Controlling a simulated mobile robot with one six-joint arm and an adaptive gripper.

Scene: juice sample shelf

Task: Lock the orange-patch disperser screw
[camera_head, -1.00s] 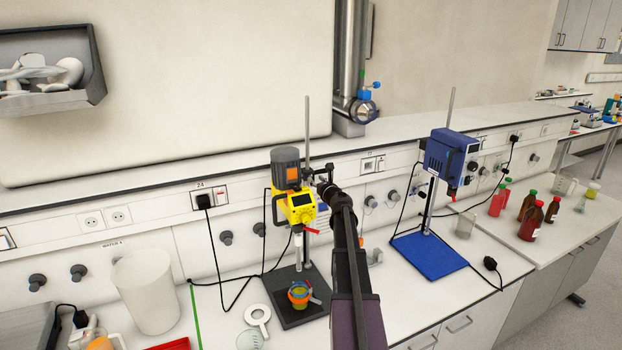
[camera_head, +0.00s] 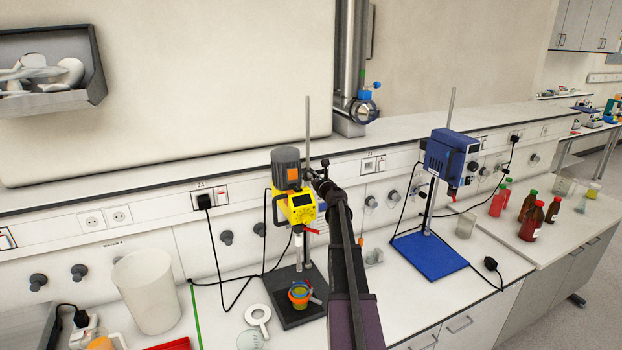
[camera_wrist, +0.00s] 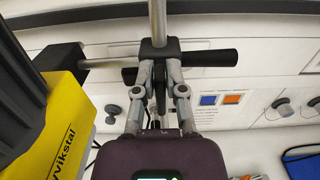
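The disperser (camera_head: 297,205) with a yellow body, dark grey top and orange patch (camera_head: 292,174) is mounted on an upright metal rod (camera_head: 307,130). Its yellow side also fills the left of the wrist view (camera_wrist: 62,125). A black clamp with a cross bar (camera_wrist: 208,58) joins it to the rod. The clamp's dark screw (camera_wrist: 160,88) points toward the wrist camera. My gripper (camera_wrist: 160,75) has one finger on each side of this screw and appears shut on it. The fingertips are close to the clamp body. In the head view my arm hides most of the gripper.
A dark stand base (camera_head: 291,318) carries an orange and green cup below the disperser. A blue stirrer (camera_head: 447,155) on a blue base (camera_head: 428,256) stands to the right, with bottles beyond. A white beaker (camera_head: 146,290) stands left. Black cables hang along the wall.

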